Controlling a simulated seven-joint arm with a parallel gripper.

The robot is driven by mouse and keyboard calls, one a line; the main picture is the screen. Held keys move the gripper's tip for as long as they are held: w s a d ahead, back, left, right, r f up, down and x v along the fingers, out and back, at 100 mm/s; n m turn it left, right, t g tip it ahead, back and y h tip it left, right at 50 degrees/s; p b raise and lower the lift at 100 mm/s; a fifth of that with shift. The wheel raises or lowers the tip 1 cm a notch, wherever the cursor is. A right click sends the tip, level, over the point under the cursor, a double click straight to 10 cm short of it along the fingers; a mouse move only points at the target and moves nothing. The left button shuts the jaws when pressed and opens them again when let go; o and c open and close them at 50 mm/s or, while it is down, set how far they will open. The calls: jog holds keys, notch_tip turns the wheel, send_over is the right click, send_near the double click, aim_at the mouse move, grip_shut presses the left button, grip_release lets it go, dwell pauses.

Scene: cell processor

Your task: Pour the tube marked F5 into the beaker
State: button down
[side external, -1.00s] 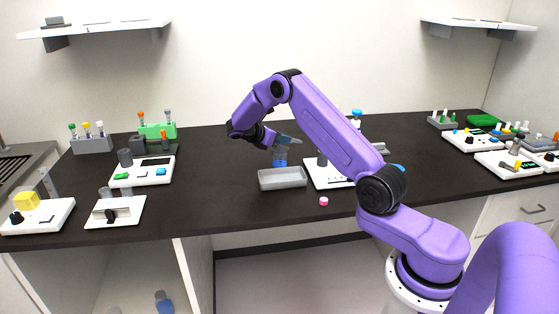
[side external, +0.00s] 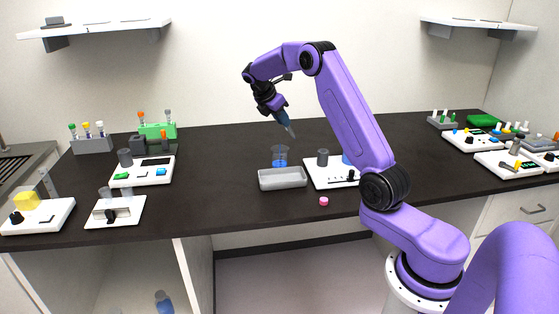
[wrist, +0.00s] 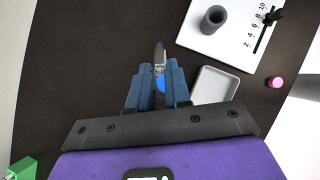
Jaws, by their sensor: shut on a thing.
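My gripper (side external: 284,120) is raised above the bench with its blue fingers pointing down and to the right. It is shut on a slim clear tube (wrist: 160,53), which sticks out past the fingertips; its label is too small to read. The tube is tilted in the side view, its end above and slightly right of the beaker. The clear beaker (side external: 280,152) stands upright on the bench with blue liquid low inside, well below my gripper and apart from it. In the wrist view a blue patch shows between the fingers, probably the beaker's liquid.
A grey tray (side external: 283,184) sits just in front of the beaker. A white device (side external: 320,178) with a slider and grey cylinder stands to its right. A pink cap (side external: 324,201) lies near the front edge. Tube racks (side external: 93,145) and devices stand at the left.

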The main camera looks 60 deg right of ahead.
jog(key=shift+r, duration=0.25)
jog(key=shift+d+r+t+y, duration=0.1)
jog(key=shift+r+t+y, duration=0.15)
jog(key=shift+y, duration=0.75)
jog(key=y, duration=0.2)
jog(key=t+y, duration=0.1)
jog(key=shift+r+y, duration=0.35)
jog(key=shift+y, duration=0.05)
jog(key=shift+r, duration=2.5)
